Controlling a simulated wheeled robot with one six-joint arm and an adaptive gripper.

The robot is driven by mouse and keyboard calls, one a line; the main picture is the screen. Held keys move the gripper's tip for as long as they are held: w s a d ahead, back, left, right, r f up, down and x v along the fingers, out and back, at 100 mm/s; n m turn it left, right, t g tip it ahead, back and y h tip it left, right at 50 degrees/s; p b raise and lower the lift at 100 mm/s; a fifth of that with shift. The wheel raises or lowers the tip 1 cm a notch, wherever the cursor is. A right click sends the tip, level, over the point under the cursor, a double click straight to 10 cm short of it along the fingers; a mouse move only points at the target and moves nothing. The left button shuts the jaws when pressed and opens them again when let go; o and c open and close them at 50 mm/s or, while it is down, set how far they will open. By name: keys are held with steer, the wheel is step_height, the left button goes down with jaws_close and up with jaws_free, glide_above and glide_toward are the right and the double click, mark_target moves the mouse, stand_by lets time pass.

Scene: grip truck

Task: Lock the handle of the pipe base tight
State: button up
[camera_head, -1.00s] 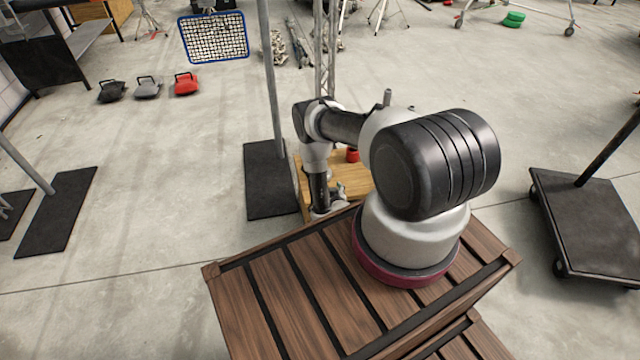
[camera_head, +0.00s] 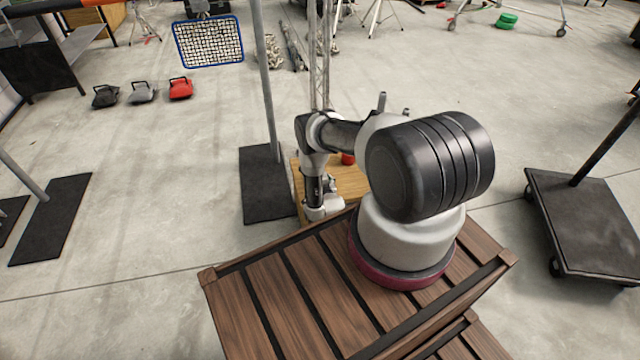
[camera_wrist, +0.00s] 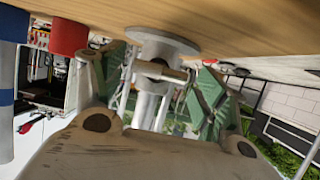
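In the wrist view, which looks upside down, a pale metal pipe base (camera_wrist: 165,42) has its round flange against a wooden board (camera_wrist: 230,18). A short bar, seemingly its handle (camera_wrist: 160,72), crosses just below the flange. My gripper (camera_wrist: 158,80) is open, with one green-padded finger on each side of the pipe and bar. I cannot tell whether either pad touches. In the head view, my wrist is low over the wooden board (camera_head: 348,183), and my own arm hides the fingertips and the pipe base.
A red cylinder (camera_wrist: 68,36) and a blue-and-white post (camera_wrist: 8,75) stand left in the wrist view. In the head view, a black base plate with a pole (camera_head: 262,190) stands close left of the board. A black cart (camera_head: 590,225) is at right.

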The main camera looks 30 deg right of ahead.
steer(key=c, duration=0.8)
steer(key=shift+o, duration=0.2)
steer(key=shift+d+m, duration=0.1)
steer(key=shift+m, duration=0.2)
steer(key=shift+d+m+y, duration=0.1)
steer(key=shift+m+y, duration=0.6)
steer(key=shift+m, duration=0.1)
steer(key=shift+d+m+t+y, duration=0.1)
steer(key=shift+m+t+y, duration=0.55)
steer(key=shift+m, duration=0.25)
steer(key=o, duration=1)
steer(key=shift+s, duration=0.1)
